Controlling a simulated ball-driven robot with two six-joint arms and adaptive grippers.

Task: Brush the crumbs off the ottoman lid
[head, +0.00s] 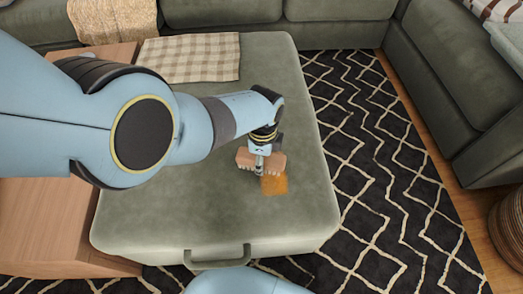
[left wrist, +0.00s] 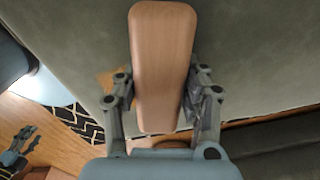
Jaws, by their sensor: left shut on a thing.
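The ottoman lid (head: 200,220) is a broad grey-green padded top with a handle at its front. A flat orange-brown patch (head: 273,185), apparently the crumbs, lies on its right half. My left gripper (head: 261,168) is shut on a wooden brush (head: 277,161), just behind the patch. In the left wrist view the brush's smooth back (left wrist: 162,60) lies between the fingers (left wrist: 162,98), with part of the patch (left wrist: 108,78) beside it. The brush's underside is hidden, so I cannot tell if it touches the lid. My right gripper (left wrist: 22,146) shows small at lower left in the wrist view; its opening is unclear.
A checked cloth (head: 192,58) lies on the lid's back left. A wooden table (head: 40,220) adjoins the left side. A black patterned rug (head: 385,170) is clear to the right. Green sofa sections (head: 460,70) stand behind and right. A woven basket (head: 510,225) is at the right edge.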

